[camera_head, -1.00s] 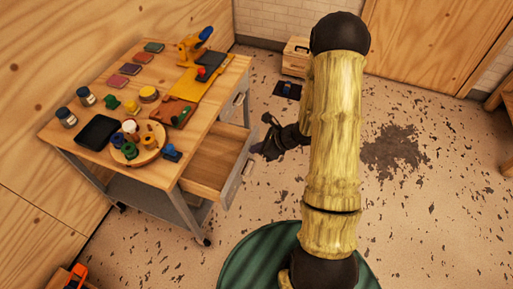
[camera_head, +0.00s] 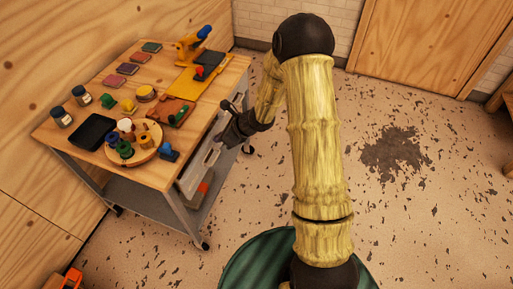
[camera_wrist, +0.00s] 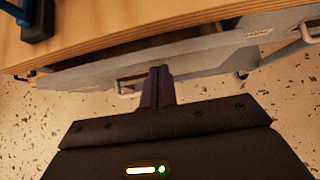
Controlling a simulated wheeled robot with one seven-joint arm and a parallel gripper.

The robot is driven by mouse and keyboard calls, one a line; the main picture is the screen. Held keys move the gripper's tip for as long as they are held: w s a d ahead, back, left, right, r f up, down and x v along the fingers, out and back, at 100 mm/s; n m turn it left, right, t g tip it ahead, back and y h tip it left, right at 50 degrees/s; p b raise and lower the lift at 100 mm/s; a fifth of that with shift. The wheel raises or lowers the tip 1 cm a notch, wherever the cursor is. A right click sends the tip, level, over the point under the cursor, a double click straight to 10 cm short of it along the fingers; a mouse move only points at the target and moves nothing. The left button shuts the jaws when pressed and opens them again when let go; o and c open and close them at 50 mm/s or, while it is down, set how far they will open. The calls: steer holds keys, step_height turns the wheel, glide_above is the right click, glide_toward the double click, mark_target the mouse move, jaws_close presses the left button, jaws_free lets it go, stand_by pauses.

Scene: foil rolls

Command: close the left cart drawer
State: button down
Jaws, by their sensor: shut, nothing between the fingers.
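The left cart drawer (camera_head: 197,172) has a grey front with a handle and sits almost flush under the wooden cart top (camera_head: 165,178). In the wrist view its front (camera_wrist: 85,80) stands slightly out, with a dark gap along the top edge. My gripper (camera_head: 221,138) is at the right part of this drawer front. In the wrist view the gripper's fingers (camera_wrist: 160,72) are shut and empty, and their tips overlap the drawer front just right of its handle (camera_wrist: 127,88). I cannot tell whether they touch it.
The cart top carries a black tray (camera_head: 92,131), a round board with colored pieces (camera_head: 133,153), jars and a yellow stand (camera_head: 190,48). An orange object (camera_head: 203,188) shows below the drawer. The floor (camera_head: 400,220) to the right is clear.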

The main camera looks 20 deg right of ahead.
steer(key=s+d+f+p+v, duration=0.1)
steer(key=f+v, duration=0.1)
steer(key=v, duration=1)
steer(key=shift+s+d+r+p, duration=0.25)
steer(key=shift+s+d+p, duration=0.1)
steer(key=shift+d, duration=0.25)
steer(key=c, duration=2.2)
jaws_free()
